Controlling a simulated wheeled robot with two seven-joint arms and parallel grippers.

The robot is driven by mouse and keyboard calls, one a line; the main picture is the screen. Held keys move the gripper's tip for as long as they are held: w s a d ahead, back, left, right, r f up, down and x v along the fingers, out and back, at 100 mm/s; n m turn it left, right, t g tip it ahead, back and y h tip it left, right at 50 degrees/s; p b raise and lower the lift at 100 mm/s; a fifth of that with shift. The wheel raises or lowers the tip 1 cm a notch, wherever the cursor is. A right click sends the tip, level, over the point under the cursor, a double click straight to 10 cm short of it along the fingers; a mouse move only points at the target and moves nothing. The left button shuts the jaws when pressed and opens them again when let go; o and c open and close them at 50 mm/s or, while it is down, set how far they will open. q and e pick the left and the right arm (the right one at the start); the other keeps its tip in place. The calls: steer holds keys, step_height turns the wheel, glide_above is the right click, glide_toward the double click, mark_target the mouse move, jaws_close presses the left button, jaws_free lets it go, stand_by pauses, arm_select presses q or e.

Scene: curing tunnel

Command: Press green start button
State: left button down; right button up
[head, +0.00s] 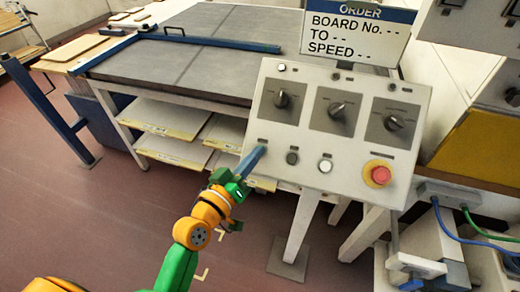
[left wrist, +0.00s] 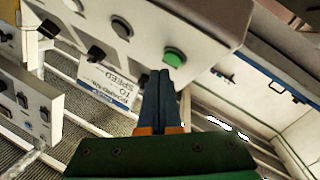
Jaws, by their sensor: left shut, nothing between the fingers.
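My right gripper is not in view.
The panel carries three black rotary knobs (head: 337,110), a dark button (head: 292,157), a white button (head: 325,164) and a red mushroom button (head: 380,174). An order sign (head: 358,35) stands above. A grey-topped table (head: 190,50) is behind.

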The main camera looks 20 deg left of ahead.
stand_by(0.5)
arm_select(q)
steer(key=shift+w+f, duration=0.3)
steer(key=shift+w+f+b, duration=0.25)
steer(key=shift+f+b, duration=0.05)
steer(key=shift+b, duration=0.05)
stand_by(0.6)
stand_by(0.3)
steer(key=shift+s+r+p, duration=0.5)
steer(key=shift+r+p, duration=0.1)
steer(key=shift+p, duration=0.15)
steer(key=s+r+p, duration=0.3)
steer(key=p, duration=0.1)
steer(key=shift+s+r, duration=0.25)
steer(key=shift+s, duration=0.05)
